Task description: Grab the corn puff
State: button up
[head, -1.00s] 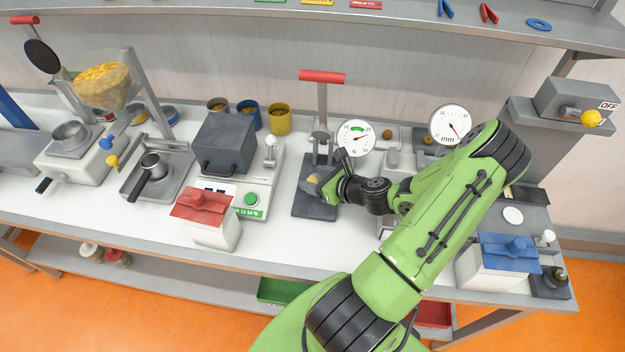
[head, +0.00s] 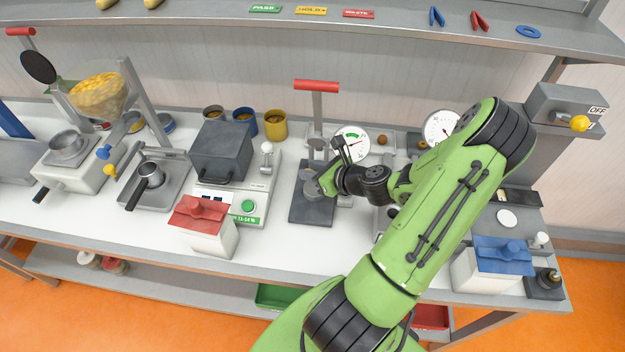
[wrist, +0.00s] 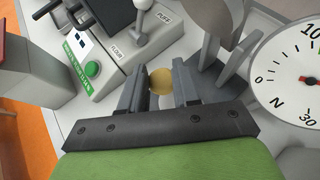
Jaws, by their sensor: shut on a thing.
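The corn puff (wrist: 161,81) is a small round yellow piece. In the wrist view it sits between the two fingers of my gripper (wrist: 160,88), which are shut on it. In the head view my gripper (head: 328,182) is over the dark base plate (head: 312,209) of the press with the red handle (head: 317,86). The puff cannot be made out in the head view.
The press's round dial (wrist: 294,78) is close on the right in the wrist view. A grey box machine with a green button (head: 249,205) stands to the left. A red-lidded box (head: 205,232) and a blue-lidded box (head: 489,270) stand along the front edge.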

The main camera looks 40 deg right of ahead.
notch_tip(320, 180, up, 12)
jog(key=p, duration=0.2)
jog(key=shift+r+p, duration=0.1)
jog(key=shift+p, duration=0.2)
